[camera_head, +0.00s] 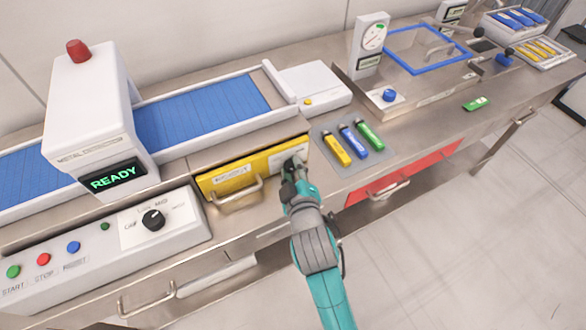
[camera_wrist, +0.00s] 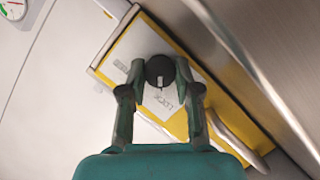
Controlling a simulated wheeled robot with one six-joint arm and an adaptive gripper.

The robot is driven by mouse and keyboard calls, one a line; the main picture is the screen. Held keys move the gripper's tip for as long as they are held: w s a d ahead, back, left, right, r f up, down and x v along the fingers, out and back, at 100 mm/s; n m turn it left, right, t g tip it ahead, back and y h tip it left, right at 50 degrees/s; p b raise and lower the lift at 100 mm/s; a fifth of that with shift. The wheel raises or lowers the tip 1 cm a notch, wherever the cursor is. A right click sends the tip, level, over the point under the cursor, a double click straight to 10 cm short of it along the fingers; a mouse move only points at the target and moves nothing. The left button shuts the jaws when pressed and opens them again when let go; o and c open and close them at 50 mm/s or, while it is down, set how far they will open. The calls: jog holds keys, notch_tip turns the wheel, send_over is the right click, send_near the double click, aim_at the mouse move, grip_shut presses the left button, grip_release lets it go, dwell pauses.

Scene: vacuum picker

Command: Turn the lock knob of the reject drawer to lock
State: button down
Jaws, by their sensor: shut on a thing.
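The reject drawer has a yellow front (camera_head: 262,164) with a metal handle (camera_head: 237,191), below the counter beside the conveyor. It looks shut in the head view. Its dark round lock knob (camera_wrist: 159,69) sits on a white label plate (camera_wrist: 135,62) at the drawer's right end. A pale mark shows on the knob's face. Small lettering surrounds the knob, too blurred to read surely. My gripper (camera_head: 291,169) is at the plate, and in the wrist view its two fingers (camera_wrist: 161,90) are shut on the knob from both sides.
A metal detector (camera_head: 85,110) with a READY display and a control panel (camera_head: 110,245) stand to the left. A grey mat (camera_head: 327,139) with yellow, blue and green sticks lies on the counter above right. A red drawer (camera_head: 415,171) is to the right.

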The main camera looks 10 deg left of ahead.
dwell(0.3)
jog(key=c, duration=0.8)
grip_release()
jog(key=shift+v, duration=4)
jog(key=shift+a, duration=0.1)
